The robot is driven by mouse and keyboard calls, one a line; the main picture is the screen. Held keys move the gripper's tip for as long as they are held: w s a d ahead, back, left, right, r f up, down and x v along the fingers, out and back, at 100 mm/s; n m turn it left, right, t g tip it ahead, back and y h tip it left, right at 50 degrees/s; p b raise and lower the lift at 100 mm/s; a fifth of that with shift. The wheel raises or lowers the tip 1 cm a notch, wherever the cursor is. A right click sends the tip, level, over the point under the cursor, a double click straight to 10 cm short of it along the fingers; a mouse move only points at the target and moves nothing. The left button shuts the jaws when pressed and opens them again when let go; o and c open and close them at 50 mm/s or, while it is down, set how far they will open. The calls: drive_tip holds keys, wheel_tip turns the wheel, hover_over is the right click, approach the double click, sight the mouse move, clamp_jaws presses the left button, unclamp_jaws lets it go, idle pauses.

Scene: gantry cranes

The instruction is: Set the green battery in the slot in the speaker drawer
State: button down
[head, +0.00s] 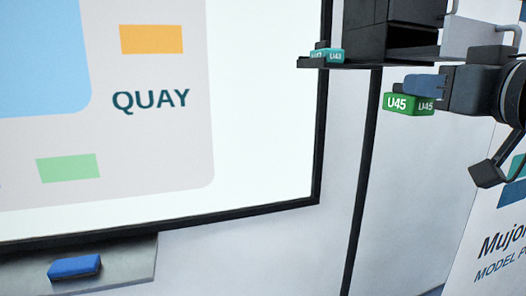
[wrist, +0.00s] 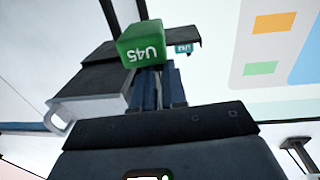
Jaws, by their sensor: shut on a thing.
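The green battery (head: 397,104), marked U45, is held at the tips of my gripper (head: 424,86). In the wrist view the battery (wrist: 140,44) sits at the ends of the blue fingers (wrist: 155,88), which are shut on it. The dark speaker (head: 380,25) stands on a black shelf at the upper right of the head view. Its drawer (head: 470,38) appears pulled out to the right, with a grey front and handle; it also shows in the wrist view (wrist: 95,92). The battery is below the shelf and drawer in the head view, apart from them. The slot is hidden.
A teal battery (head: 335,56) lies on the left end of the black shelf (head: 365,65). A dark post (head: 362,180) runs below the shelf. A whiteboard (head: 200,205) fills the left, with a blue eraser (head: 75,267) on its ledge. A printed panel (head: 500,235) stands at the right.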

drive_tip(key=s+f+m+h, duration=0.1)
drive_tip(key=s+f, duration=0.3)
drive_tip(key=f, duration=2.5)
drive_tip(key=s+a+f+m+h, duration=0.1)
drive_tip(key=s+f+h, duration=0.2)
drive_tip(key=f, duration=2.7)
drive_tip(key=shift+s+f+m+t, duration=0.15)
drive_tip(key=shift+s+m+t, duration=0.15)
drive_tip(key=shift+s, duration=0.65)
drive_tip(key=shift+s, duration=0.4)
drive_tip(key=shift+w+a, duration=0.1)
drive_tip(key=shift+w, duration=0.05)
drive_tip(key=shift+w, duration=0.4)
drive_tip(key=shift+w, duration=0.1)
drive_tip(key=shift+f+b, duration=0.75)
drive_tip(key=shift+b, duration=0.05)
